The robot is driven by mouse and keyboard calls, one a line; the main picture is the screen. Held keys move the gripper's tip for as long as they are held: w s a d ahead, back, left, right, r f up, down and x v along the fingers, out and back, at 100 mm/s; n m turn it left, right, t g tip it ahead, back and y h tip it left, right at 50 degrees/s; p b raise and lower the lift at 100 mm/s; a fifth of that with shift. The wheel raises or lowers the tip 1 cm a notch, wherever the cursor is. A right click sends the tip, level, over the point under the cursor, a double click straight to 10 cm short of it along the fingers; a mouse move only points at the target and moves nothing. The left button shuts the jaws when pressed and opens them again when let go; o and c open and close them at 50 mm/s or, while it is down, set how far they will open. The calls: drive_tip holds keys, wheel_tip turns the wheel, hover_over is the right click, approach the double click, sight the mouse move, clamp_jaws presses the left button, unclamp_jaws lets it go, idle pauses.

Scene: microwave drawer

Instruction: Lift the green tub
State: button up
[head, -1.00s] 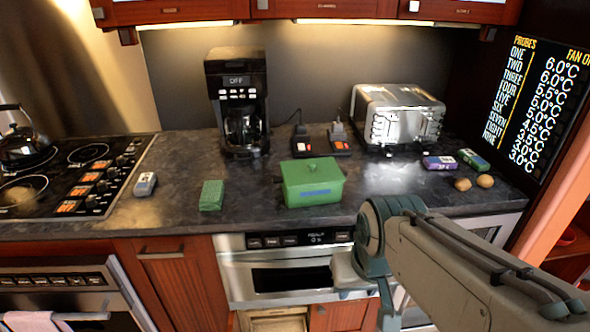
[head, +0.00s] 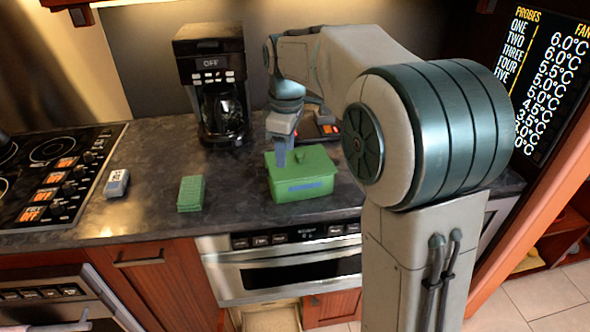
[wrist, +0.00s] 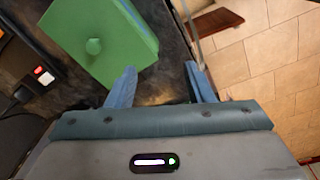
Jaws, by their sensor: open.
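The green tub (head: 305,187) is a lidded box with a blue label on its front, standing on the dark counter below the coffee maker. Its lid and round knob show in the wrist view (wrist: 105,40) at the upper left. My gripper (head: 280,155) is at the tub's back left edge in the head view, pointing down. In the wrist view my gripper (wrist: 162,82) is open, with nothing between its two blue fingers. The left finger is close to the tub's lower edge; I cannot tell whether it touches.
A green sponge stack (head: 191,193) and a grey gadget (head: 117,183) lie left of the tub. The coffee maker (head: 212,85) stands behind. A power strip (head: 322,130) with red switches lies behind the tub. The stove (head: 55,175) is at left.

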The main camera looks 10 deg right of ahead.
sight(263, 171)
drive_tip(key=w+a+f+n, duration=0.2)
drive_tip(key=w+a+n, duration=0.35)
drive_tip(key=w, duration=0.25)
drive_tip(key=shift+n+g, duration=0.25)
drive_tip(key=shift+g, duration=0.15)
drive_tip(key=f, duration=0.8)
drive_tip(key=shift+w, duration=0.3)
drive_tip(key=shift+w+d+f+p, duration=0.1)
drive_tip(key=shift+f+p, duration=0.2)
drive_tip(key=shift+f, duration=1.25)
drive_tip(key=shift+w+d+f+p, duration=0.1)
drive_tip(key=shift+f+p, duration=0.15)
drive_tip(key=shift+f, duration=1.3)
clamp_jaws()
